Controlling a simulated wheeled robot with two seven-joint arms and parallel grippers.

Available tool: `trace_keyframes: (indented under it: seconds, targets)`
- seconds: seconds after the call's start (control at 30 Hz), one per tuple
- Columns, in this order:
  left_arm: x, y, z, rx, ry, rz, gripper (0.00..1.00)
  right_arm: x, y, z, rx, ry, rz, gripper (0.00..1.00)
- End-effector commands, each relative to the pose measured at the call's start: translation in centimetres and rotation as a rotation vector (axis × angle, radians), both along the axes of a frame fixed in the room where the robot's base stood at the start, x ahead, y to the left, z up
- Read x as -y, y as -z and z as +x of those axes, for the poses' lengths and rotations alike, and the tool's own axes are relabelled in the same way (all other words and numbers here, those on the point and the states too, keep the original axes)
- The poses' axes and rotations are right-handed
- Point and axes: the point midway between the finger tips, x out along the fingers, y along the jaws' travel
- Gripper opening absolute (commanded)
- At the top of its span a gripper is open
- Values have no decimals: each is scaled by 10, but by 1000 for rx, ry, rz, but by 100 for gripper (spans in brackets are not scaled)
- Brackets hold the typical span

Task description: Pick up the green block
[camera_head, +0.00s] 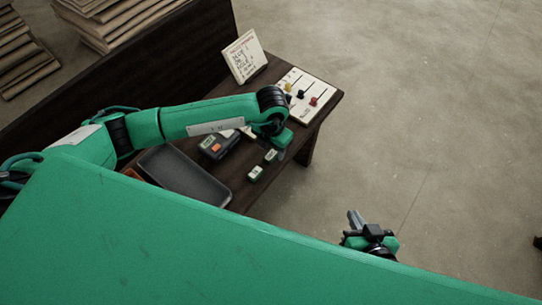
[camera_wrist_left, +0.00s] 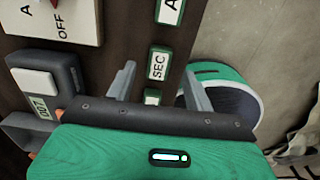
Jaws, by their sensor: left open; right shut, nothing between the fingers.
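Small green blocks with white label faces lie on the dark table. In the head view, one green block (camera_head: 256,173) is nearer, and another (camera_head: 270,156) is just beyond it, close under my left gripper (camera_head: 281,150). In the left wrist view, a green block marked "SEC" (camera_wrist_left: 158,65) lies between the open fingers of my left gripper (camera_wrist_left: 160,82). A block marked "A" (camera_wrist_left: 170,10) is above it, and a third (camera_wrist_left: 152,97) is partly hidden by the gripper body. My left gripper holds nothing. My right gripper (camera_head: 355,219) is shut and empty, off the table at the right.
A dark tray (camera_head: 182,178) and a dark device with an orange button (camera_head: 218,146) stand left of the blocks on the table (camera_head: 240,189). Open floor lies right.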

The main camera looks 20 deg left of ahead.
Motion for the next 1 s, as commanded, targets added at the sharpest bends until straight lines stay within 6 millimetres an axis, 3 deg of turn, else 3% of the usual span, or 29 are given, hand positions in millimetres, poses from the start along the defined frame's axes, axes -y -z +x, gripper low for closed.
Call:
trace_keyframes:
  seconds: [0.03, 0.2, 0.47, 0.7, 1.0]
  targets:
    - [-3, 11, -2, -4, -1, 1, 53, -3, 2, 0, 15, -2, 10, 0]
    - [-2, 27, -1, -1, -1, 0, 53, -9, 0, 2, 57, -5, 35, 0]
    - [-2, 29, -1, 0, 0, 0, 53, -10, -1, 2, 64, -5, 40, 0]
    - [-2, 29, -1, 0, 0, 0, 6, -9, -1, 2, 64, -5, 40, 0]
    - [-2, 27, 0, 0, 0, 0, 5, -9, -1, 2, 62, -4, 39, 0]
